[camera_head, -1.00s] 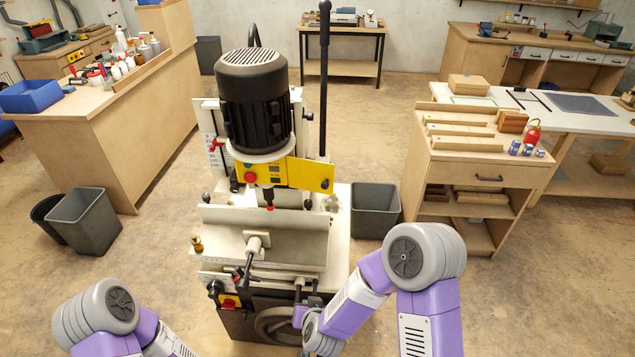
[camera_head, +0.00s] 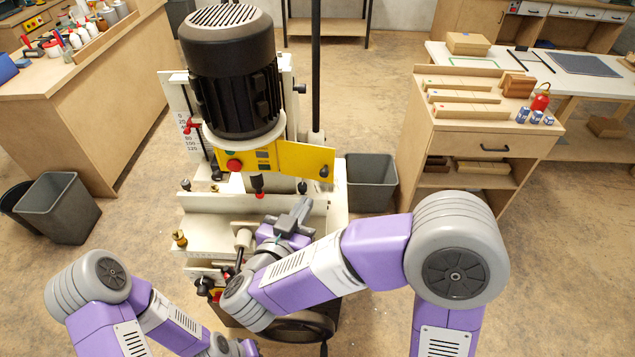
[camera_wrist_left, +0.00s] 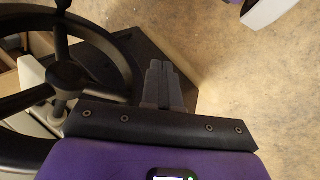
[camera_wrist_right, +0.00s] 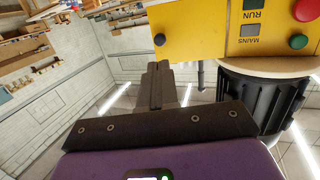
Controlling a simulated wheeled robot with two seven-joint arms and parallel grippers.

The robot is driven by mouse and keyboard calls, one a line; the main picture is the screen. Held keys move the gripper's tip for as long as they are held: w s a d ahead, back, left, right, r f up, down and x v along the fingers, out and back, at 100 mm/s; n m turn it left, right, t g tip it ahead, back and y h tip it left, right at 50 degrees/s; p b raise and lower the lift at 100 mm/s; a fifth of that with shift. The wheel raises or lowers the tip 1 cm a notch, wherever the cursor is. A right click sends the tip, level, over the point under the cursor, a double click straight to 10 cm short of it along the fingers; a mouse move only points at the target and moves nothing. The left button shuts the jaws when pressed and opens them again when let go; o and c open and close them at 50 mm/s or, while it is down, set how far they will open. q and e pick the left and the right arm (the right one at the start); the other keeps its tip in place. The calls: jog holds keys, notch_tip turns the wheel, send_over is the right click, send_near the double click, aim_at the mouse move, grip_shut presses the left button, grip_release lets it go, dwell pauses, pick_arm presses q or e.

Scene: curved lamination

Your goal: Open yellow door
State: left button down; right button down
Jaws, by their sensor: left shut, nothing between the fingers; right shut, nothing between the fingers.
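The yellow door (camera_head: 306,160) is a flat panel with a dark knob (camera_head: 324,171) near its right edge, on the front of the machine below the black motor. It looks closed. In the right wrist view the yellow panel (camera_wrist_right: 190,25) fills the upper right, with its knob (camera_wrist_right: 159,39) just above the fingertips. My right gripper (camera_head: 301,206) is shut and empty, below the door and apart from it. Its fingers (camera_wrist_right: 158,66) also show in the right wrist view. My left gripper (camera_wrist_left: 158,66) is shut and empty, beside the black handwheel (camera_wrist_left: 60,75), low on the machine.
The black motor (camera_head: 232,80) stands above the door, and a tall dark lever (camera_head: 316,70) rises behind it. A grey bin (camera_head: 371,183) is right of the machine. A wooden cabinet (camera_head: 478,143) with wood pieces stands farther right. Floor is open at left front.

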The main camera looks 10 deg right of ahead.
aim_at(322, 174)
pick_arm(q)
jog(key=shift+f+b, duration=0.55)
jog(key=shift+f, duration=0.1)
pick_arm(e)
jog(key=x, duration=0.8)
jog(key=shift+w+d, duration=0.15)
jog(key=shift+w, duration=0.15)
